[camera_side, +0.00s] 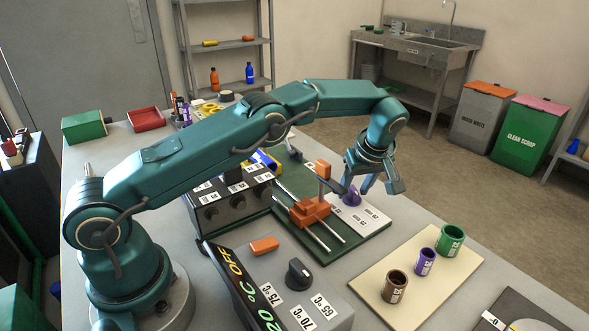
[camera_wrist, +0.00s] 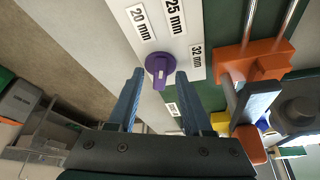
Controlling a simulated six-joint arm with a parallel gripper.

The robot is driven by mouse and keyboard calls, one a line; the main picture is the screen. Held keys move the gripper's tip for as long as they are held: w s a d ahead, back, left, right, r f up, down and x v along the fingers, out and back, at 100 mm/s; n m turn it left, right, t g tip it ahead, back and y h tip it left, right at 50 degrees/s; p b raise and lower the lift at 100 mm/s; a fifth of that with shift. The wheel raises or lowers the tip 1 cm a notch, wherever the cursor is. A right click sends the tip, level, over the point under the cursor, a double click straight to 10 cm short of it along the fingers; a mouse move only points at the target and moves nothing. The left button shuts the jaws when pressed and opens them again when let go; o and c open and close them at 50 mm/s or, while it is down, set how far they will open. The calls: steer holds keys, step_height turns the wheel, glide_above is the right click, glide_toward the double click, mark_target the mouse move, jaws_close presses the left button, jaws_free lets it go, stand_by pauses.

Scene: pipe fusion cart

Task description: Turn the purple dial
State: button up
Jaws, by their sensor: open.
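The purple dial (camera_wrist: 160,68) sits on a pale panel (camera_wrist: 112,27) with labels 20 mm, 25 mm and 32 mm around it. In the wrist view it shows a white mark on its grip bar. In the side view the dial (camera_side: 351,196) is partly hidden by my gripper. My gripper (camera_side: 372,191) is open and points down above the panel. In the wrist view my gripper's two fingertips (camera_wrist: 157,74) lie to either side of the dial, with clear gaps. I cannot tell how far above the dial they are.
An orange clamp (camera_side: 312,208) on metal rods stands just left of my gripper. A black knob (camera_side: 299,274) is on a grey box in front. A cream board (camera_side: 425,310) with brown, purple and green pipe pieces lies to the right.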

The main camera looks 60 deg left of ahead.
jaws_close()
steer(key=shift+a+m+t+h, duration=0.1)
steer(key=shift+m+t+h, duration=0.2)
steer(key=shift+m, duration=0.8)
steer(key=shift+m+t+h, duration=0.2)
steer(key=shift+m+t, duration=0.2)
steer(key=shift+m, duration=0.7)
jaws_free()
